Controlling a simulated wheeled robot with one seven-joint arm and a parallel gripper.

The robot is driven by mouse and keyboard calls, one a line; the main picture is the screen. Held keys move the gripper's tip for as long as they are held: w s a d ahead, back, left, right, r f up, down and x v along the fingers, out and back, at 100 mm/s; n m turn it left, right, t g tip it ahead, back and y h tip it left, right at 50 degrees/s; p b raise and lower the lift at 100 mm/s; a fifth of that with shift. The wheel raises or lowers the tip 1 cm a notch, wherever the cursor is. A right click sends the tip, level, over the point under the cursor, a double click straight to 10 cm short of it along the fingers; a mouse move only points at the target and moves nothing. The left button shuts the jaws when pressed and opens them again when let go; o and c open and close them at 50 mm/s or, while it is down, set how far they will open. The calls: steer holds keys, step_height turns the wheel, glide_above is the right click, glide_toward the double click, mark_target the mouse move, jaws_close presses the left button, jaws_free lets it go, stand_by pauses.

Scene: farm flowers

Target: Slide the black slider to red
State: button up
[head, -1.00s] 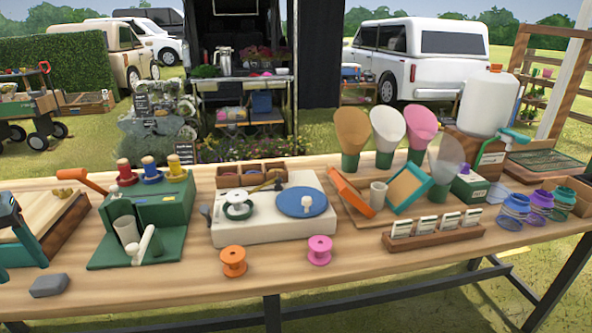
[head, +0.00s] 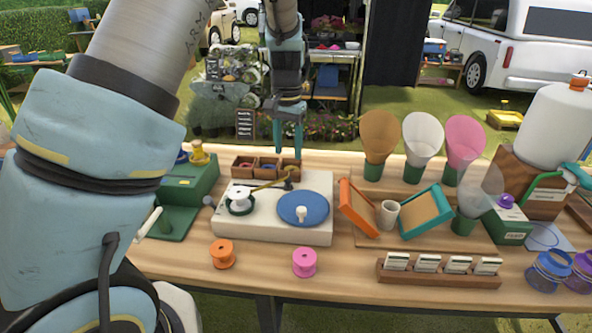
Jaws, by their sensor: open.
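My gripper (head: 289,148) hangs pointing down at the back of the table, its teal fingers open and empty, above or behind a wooden tray. I cannot clearly make out a black slider. A small dark grey part (head: 208,201) sits at the left edge of the white box (head: 275,233); I cannot tell whether it is a slider. The green box (head: 190,186) at left carries a yellow spool (head: 198,153) and a blue spool (head: 182,157) on top. My arm hides its left side, where a red spool stood earlier.
Orange (head: 222,254) and pink (head: 304,262) spools stand in front. The wooden tray (head: 266,170) lies behind. Cones (head: 422,138) and tilted frames (head: 427,211) stand right.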

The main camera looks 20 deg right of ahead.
mark_target(288, 178)
step_height(288, 178, down, 8)
steer(key=shift+f+p, duration=0.25)
steer(key=shift+p, duration=0.75)
steer(key=shift+a, duration=0.1)
steer(key=shift+c, duration=0.4)
jaws_close()
